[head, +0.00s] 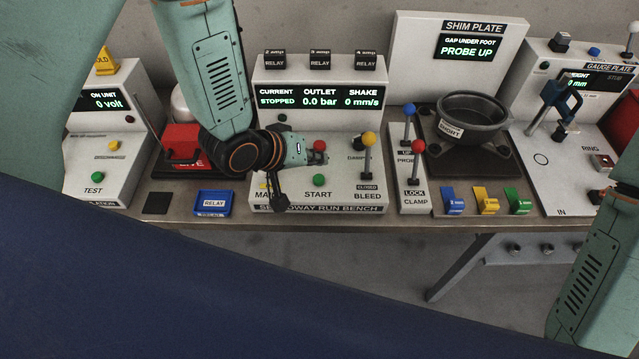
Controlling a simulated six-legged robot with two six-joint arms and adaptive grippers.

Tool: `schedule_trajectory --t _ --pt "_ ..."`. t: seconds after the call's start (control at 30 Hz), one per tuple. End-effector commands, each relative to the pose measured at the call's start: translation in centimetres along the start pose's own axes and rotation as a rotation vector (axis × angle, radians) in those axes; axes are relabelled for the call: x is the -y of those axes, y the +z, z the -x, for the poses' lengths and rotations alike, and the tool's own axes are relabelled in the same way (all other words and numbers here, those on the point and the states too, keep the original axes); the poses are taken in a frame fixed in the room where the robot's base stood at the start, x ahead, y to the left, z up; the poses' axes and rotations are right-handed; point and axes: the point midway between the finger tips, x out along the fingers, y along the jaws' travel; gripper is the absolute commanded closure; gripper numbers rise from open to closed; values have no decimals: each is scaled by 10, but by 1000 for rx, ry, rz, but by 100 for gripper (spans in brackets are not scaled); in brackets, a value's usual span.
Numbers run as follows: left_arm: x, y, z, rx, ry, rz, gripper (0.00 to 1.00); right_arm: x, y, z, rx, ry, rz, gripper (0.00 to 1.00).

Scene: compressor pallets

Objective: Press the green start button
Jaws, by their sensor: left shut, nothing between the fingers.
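The green start button (319,180) is a round cap above the word START on the run bench (330,122), in the middle of the head view. My left gripper (322,158) is shut and empty. Its fingertips show just above the green button in the picture, below a red button (319,146); I cannot tell how high they are over the panel. The start button is not covered. The bench display reads STOPPED, 0.0 bar and 0 mm/s. My right arm shows at the right edge, with its fingers out of view.
Right of the button stands a yellow-knobbed bleed lever (368,139). Further right are blue-knobbed and red-knobbed levers (417,148) and a dark bowl (475,117). A blue relay tray (212,203) and a red box (181,140) stand left. A dark part hangs below my left wrist.

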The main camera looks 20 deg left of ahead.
Motion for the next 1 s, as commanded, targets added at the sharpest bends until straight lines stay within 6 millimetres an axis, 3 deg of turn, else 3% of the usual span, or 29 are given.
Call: schedule_trajectory --t 0.03,0.27,1.0 --pt "5 5 -7 0 0 0 100 0 0 -10 0 0 0 60" --pt "15 15 -21 1 -1 1 100 0 0 -22 -1 0 0 60" --pt "15 15 -21 0 0 0 100 0 0 -21 -1 0 0 60"
